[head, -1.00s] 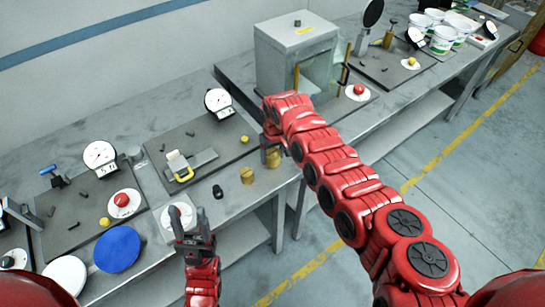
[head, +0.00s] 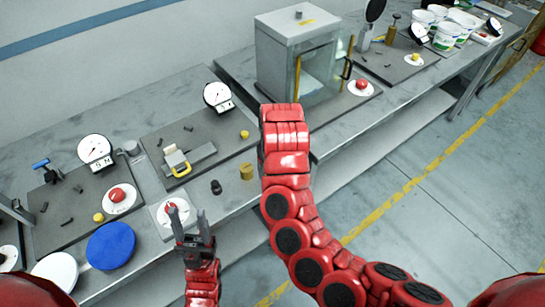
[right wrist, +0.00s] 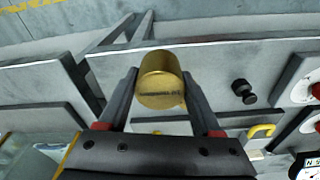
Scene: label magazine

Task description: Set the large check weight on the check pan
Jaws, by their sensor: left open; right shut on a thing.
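The large check weight is most likely the brass cylinder (right wrist: 162,85) between the fingers of my right gripper (right wrist: 163,100) in the right wrist view. My left gripper (head: 188,224) is open and empty, in front of a white plate with a red button (head: 172,208). I cannot tell which item is the check pan.
A glass-doored cabinet (head: 296,62) stands behind my right arm. A black knobbed weight (head: 216,187), a yellow-handled fixture (head: 182,165), dial gauges (head: 95,151) and blue (head: 111,246) and white (head: 56,271) discs stand to the left. White tubs (head: 446,36) are at the far right.

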